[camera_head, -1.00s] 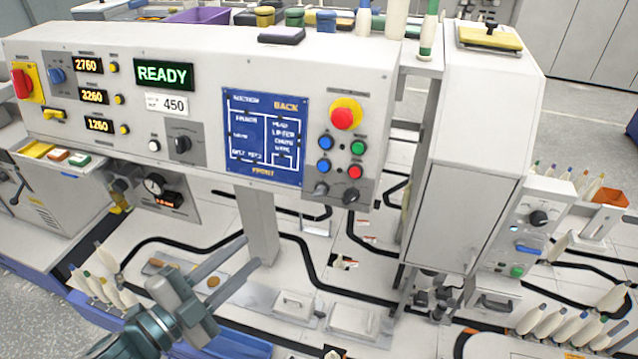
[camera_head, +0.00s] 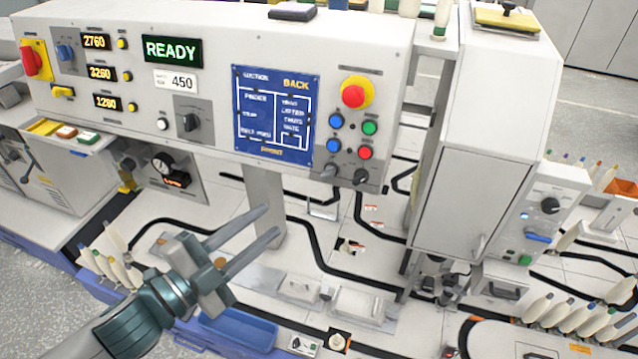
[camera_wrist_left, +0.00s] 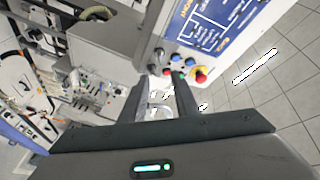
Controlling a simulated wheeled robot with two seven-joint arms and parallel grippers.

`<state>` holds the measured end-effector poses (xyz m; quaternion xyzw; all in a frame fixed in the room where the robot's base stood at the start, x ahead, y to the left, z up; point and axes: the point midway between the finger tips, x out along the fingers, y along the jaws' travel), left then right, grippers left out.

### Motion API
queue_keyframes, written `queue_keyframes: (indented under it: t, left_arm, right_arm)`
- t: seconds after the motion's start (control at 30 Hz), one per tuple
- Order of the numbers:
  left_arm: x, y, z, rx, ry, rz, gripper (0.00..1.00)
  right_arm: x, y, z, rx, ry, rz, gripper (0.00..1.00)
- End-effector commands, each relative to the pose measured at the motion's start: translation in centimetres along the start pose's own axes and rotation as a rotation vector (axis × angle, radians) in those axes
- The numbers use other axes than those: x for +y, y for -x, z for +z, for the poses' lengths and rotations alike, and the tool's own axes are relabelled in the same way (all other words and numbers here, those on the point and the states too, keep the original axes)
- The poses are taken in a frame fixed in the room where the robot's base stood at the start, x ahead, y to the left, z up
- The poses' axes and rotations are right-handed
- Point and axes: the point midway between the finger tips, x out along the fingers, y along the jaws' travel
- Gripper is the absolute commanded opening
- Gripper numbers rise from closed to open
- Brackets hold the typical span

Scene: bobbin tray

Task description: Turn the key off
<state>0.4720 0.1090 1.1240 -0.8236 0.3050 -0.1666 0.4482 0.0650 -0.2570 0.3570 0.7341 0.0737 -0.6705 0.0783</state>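The control panel (camera_head: 215,60) carries a READY display and a blue screen. Below the red emergency button (camera_head: 353,94) are blue, green and red buttons. Under them are two small dark switches, a left one (camera_head: 329,172) and a right one (camera_head: 361,176); I cannot tell which is the key or how it is turned. A larger dark rotary knob (camera_head: 190,122) sits left of the screen. My left gripper (camera_head: 271,222) is open and empty, below and left of the switches, apart from the panel. In the left wrist view its fingers (camera_wrist_left: 163,82) point towards the button area. My right gripper is out of view.
A grey cabinet (camera_head: 480,130) stands right of the panel. The panel's support post (camera_head: 263,200) stands just beyond the fingers. A pressure gauge (camera_head: 163,160) sits under the panel.

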Motion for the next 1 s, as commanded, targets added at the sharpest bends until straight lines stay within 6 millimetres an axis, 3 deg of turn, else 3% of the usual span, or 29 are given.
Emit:
queue_keyframes:
  t: [0.1, 0.7, 1.0]
  left_arm:
    - [0.1, -1.1, 0.0, 0.004, -0.003, -0.002, 0.28]
    - [-0.3, -11.7, -0.2, 0.000, -0.001, 0.000, 0.28]
    - [-0.1, -15.0, -0.1, 0.001, -0.001, 0.001, 0.28]
  right_arm:
    - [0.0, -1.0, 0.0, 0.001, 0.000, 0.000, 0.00]
    - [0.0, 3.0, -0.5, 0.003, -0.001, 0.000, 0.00]
    - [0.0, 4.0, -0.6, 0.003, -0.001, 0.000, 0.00]
